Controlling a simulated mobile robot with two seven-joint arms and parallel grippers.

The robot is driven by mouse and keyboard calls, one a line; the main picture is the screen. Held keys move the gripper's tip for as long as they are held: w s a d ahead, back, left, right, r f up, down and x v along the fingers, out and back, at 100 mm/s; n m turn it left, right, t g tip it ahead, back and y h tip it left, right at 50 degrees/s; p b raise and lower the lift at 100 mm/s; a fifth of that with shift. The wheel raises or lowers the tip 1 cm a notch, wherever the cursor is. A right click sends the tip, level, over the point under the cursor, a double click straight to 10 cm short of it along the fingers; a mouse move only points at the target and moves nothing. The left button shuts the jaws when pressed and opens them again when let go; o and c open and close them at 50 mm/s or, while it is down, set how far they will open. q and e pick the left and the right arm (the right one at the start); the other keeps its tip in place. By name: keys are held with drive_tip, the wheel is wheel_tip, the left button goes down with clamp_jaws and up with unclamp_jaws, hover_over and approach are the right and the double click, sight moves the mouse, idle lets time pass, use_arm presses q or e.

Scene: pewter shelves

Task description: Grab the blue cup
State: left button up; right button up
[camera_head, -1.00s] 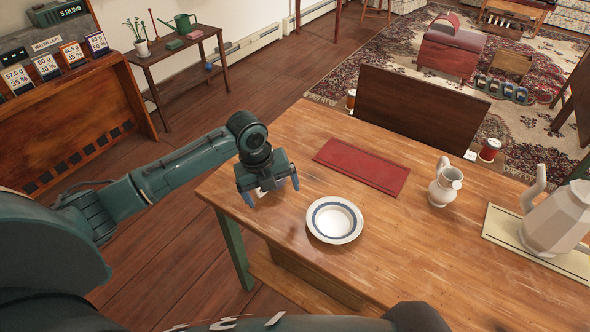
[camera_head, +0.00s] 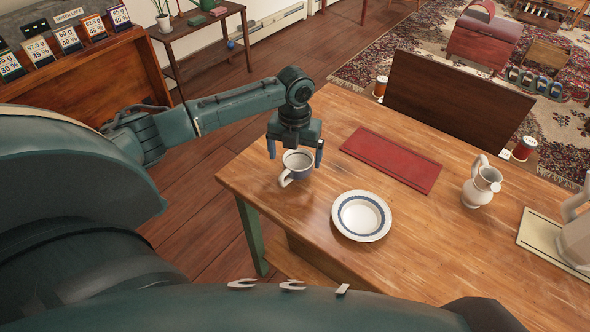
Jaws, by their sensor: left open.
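A cup (camera_head: 297,162) stands upright near the left end of the wooden table (camera_head: 450,245). My left gripper (camera_head: 295,152) is open just above and behind the cup. Its two blue fingers point down, one on each side of the cup's rim in the picture. I cannot tell whether they touch it. My right gripper is not in view.
A white plate (camera_head: 361,231) with a blue ring lies to the cup's right. A red mat (camera_head: 390,159) lies behind it. A white jug (camera_head: 480,187) and a partly cut-off larger pitcher (camera_head: 575,240) stand farther right.

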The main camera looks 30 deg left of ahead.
sight(297, 168)
use_arm(q)
drive_tip(key=shift+w+d+f, duration=0.1)
drive_tip(key=shift+f, duration=1.3)
drive_tip(key=shift+d+f, duration=0.1)
drive_tip(key=shift+f, duration=1.25)
drive_tip(key=shift+c, duration=0.4)
drive_tip(key=shift+r, duration=0.1)
drive_tip(key=c, duration=1.1)
